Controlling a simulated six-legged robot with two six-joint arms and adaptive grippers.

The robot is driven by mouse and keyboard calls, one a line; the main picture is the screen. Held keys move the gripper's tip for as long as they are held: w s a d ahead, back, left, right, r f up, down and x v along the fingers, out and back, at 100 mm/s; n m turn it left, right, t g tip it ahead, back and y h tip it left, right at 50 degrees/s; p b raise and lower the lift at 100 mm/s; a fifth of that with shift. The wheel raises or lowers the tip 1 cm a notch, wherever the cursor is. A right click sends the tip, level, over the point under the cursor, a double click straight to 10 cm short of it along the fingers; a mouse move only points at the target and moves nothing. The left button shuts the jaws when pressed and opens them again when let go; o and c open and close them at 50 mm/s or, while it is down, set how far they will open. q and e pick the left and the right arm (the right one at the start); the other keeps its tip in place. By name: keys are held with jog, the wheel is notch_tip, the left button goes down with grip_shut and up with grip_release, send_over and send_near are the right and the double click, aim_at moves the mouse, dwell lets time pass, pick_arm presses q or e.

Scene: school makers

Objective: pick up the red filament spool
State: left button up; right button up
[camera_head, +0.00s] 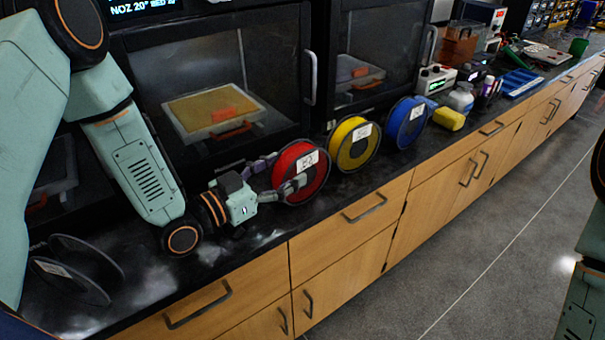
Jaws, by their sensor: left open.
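The red filament spool (311,178) stands upright on the black counter, with a white label on its face. My left gripper (287,173) is at the spool's left side, its fingers open. One finger lies in front of the spool's lower left face, and the other is at its left, toward the printer. I cannot tell whether the fingers touch it. My right gripper does not show; only part of my right arm is at the right edge.
A yellow spool (344,156) and a blue spool (397,140) stand just right of the red one. An empty dark spool (70,282) is at the lower left. Printers with dark doors (215,80) stand close behind. Wooden drawers (355,210) lie below the counter edge.

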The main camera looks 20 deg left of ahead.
aim_at(301, 159)
pick_arm(q)
jog(key=x, duration=0.3)
jog(key=shift+w+a+b, duration=0.1)
jog(key=shift+a+b, duration=0.05)
jog(key=shift+b, duration=0.2)
jog(key=shift+x, duration=1.25)
jog(key=shift+a, duration=0.15)
jog(key=shift+c, duration=0.2)
jog(key=shift+s+r, duration=0.1)
jog(key=shift+s, duration=0.15)
jog(key=shift+c, duration=0.7)
jog(key=shift+w, duration=0.1)
jog(key=c, duration=0.9)
grip_shut()
